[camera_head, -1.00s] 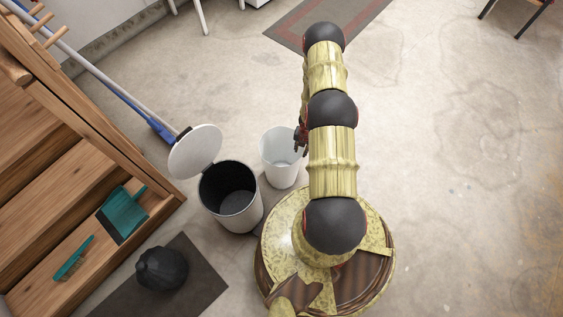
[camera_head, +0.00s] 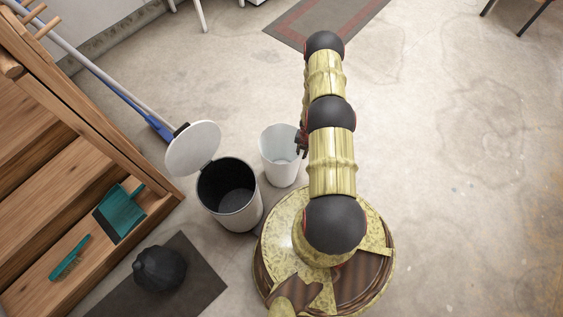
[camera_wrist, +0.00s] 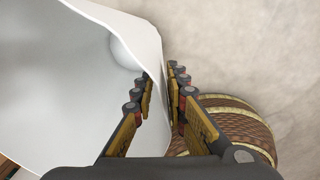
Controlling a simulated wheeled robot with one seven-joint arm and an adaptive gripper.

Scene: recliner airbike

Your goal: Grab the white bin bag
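The white bin bag (camera_head: 279,158) stands upright on the floor as an open-topped, thin-walled white container, just left of my arm. In the wrist view its pale wall and rim (camera_wrist: 70,85) fill the left side. My gripper (camera_head: 301,143) is at its right rim, partly hidden behind my arm in the head view. In the wrist view my gripper (camera_wrist: 163,82) has one finger inside the rim and one outside. The fingertips converge on the thin wall and look closed on it. The exact contact is hard to see.
A bin (camera_head: 229,205) with a raised white lid (camera_head: 193,149) stands to the left. A black bag (camera_head: 160,270) lies on a dark mat (camera_head: 205,283). Wooden steps hold a teal dustpan (camera_head: 122,213) and brush (camera_head: 69,258). The floor at right is clear.

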